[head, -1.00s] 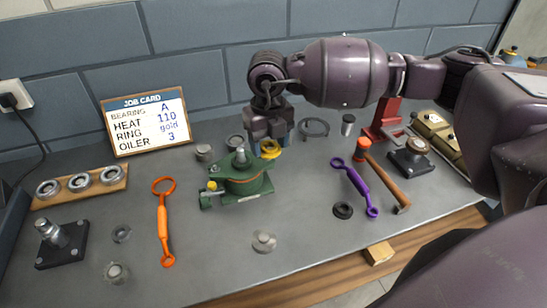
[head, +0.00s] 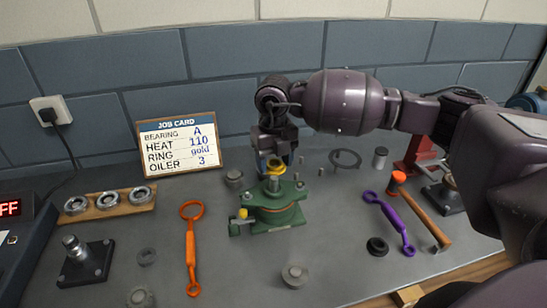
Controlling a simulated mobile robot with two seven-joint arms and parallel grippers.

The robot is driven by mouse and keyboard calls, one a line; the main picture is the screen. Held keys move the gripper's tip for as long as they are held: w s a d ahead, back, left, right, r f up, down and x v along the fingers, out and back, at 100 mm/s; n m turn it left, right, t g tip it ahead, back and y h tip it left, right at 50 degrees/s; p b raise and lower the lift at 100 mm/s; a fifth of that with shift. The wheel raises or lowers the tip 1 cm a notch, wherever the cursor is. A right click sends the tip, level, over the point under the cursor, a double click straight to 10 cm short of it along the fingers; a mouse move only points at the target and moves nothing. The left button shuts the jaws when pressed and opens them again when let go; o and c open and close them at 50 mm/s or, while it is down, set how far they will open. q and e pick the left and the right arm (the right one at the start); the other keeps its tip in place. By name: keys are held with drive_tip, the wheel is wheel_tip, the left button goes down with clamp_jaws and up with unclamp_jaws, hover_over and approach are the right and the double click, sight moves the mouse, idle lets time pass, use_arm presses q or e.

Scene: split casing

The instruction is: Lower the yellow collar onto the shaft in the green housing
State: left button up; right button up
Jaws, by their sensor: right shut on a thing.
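The green housing (head: 277,218) stands on the bench in the middle of the head view, with a grey shaft (head: 273,184) upright at its top. My right gripper (head: 275,157) points down and is shut on the yellow collar (head: 276,167). In the picture the collar appears right at the shaft's top end. I cannot tell whether it is just above the tip, behind it or touching it. The fingers partly hide the collar's far side. My left gripper is not in view.
An orange wrench (head: 191,248) lies left of the housing, a purple wrench (head: 390,222) and a hammer (head: 421,208) to the right. A wooden rack (head: 100,208) of bearings and a job card (head: 178,145) stand behind left. A small grey part (head: 294,275) lies in front.

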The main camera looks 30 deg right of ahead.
sight(274, 177)
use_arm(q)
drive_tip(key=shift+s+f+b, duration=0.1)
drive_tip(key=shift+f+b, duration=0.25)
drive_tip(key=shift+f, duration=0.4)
use_arm(e)
drive_tip(key=shift+f, duration=0.95)
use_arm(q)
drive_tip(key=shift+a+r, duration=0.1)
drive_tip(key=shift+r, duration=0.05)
use_arm(e)
drive_tip(key=shift+r, duration=0.1)
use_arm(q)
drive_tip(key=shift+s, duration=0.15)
use_arm(e)
drive_tip(key=shift+f, duration=0.25)
drive_tip(key=shift+f, duration=0.45)
drive_tip(key=shift+f+b, duration=0.4)
drive_tip(key=shift+f, duration=0.25)
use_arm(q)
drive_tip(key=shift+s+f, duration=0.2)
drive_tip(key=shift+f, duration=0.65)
use_arm(e)
drive_tip(key=shift+f, duration=0.35)
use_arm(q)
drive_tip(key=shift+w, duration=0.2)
use_arm(e)
drive_tip(key=shift+f, duration=0.2)
